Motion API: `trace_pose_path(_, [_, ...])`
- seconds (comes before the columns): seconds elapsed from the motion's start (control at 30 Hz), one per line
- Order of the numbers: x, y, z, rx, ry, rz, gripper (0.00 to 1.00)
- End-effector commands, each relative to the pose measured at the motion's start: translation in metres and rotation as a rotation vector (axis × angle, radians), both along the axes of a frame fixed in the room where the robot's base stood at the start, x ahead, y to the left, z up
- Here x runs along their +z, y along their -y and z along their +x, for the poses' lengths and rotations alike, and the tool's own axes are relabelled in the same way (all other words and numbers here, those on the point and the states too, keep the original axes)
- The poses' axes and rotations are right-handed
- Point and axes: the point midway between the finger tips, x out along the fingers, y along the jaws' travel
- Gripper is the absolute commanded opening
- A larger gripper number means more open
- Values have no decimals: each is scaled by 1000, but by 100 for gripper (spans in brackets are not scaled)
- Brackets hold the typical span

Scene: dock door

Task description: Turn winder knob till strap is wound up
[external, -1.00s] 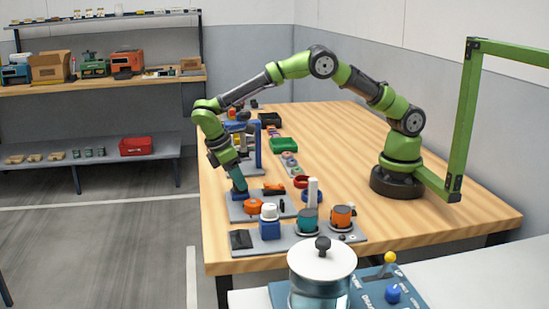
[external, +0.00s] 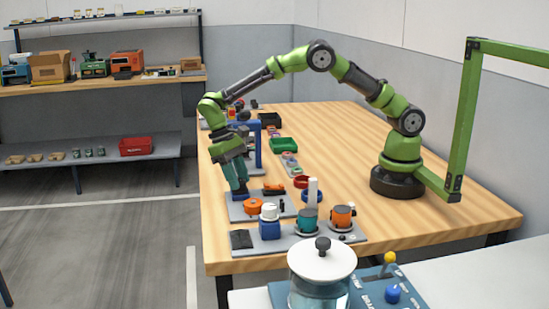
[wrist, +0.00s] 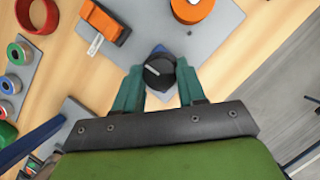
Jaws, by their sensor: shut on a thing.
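The winder knob (wrist: 160,72) is dark with a pale line across its top. It sits on a blue winder body (wrist: 159,50) on a grey plate (wrist: 195,30). In the wrist view, my gripper (wrist: 160,80) has its two teal fingers on either side of the knob, shut on it. In the external view, my gripper (external: 238,187) points down over the blue winder at the left end of the plate (external: 232,211). The fingers partly hide the knob there. I cannot clearly make out the strap.
An orange block (wrist: 104,20) and an orange round part (wrist: 190,10) stand close to the winder. A second plate (external: 244,247) with a blue block, teal cup and orange cup lies nearer the camera. A blue frame (external: 257,145) stands behind.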

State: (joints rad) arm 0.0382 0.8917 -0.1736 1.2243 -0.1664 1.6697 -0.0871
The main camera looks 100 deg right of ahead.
Motion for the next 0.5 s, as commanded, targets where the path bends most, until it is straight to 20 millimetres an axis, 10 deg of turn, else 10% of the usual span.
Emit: trace_pose_path(0.5, [0, 0, -1, -181, 0, 0, 10])
